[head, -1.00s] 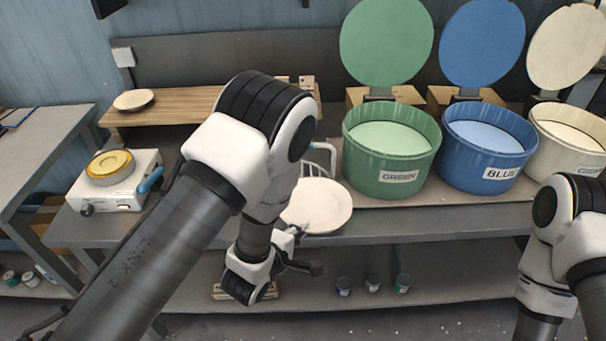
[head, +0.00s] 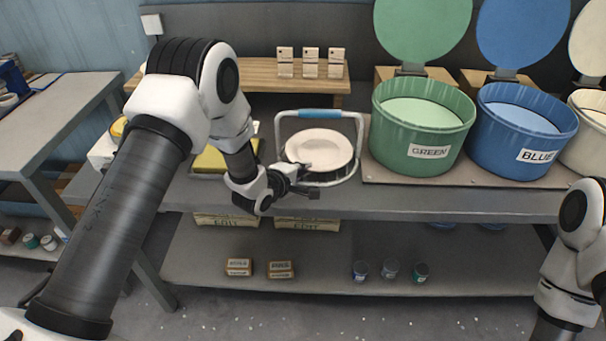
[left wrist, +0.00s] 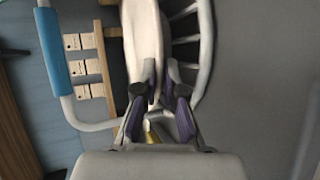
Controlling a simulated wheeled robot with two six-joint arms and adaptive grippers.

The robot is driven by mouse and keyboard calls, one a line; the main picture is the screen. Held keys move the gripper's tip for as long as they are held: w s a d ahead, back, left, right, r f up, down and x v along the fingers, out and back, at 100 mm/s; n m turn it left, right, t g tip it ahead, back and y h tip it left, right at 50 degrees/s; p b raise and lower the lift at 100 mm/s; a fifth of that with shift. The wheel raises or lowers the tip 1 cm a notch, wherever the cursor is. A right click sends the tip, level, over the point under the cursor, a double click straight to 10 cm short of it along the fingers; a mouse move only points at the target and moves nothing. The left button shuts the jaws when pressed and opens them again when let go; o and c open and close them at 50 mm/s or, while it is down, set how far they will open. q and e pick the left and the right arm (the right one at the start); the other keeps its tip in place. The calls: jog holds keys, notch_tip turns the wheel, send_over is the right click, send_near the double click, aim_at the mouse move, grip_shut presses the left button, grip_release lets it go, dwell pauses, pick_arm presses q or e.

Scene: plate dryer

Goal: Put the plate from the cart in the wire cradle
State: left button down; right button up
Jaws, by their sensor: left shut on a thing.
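The white round plate (head: 319,147) is in my left gripper (head: 304,179), which is shut on its near edge. In the head view the plate overlaps the wire cradle (head: 359,140), a pale wire frame with a blue handle on top. In the left wrist view the plate (left wrist: 143,35) stands edge-on between the fingers (left wrist: 160,75). The cradle's curved wires (left wrist: 206,45) are close on its right and the blue handle is on its left. I cannot tell whether plate and cradle touch. My right gripper is out of view; only part of that arm shows.
A green bin (head: 424,125) and a blue bin (head: 517,133) with raised lids stand right of the cradle. A wooden shelf (head: 262,75) with small white boxes (head: 311,62) is behind. A yellow object (head: 212,160) lies left of the cradle, behind my arm. Small jars stand on the lower shelf.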

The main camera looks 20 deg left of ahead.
pick_arm(q)
jog(key=c, duration=1.7)
grip_release()
jog(key=shift+o, duration=0.7)
jog(key=shift+s+r, duration=0.1)
jog(key=shift+s, duration=0.1)
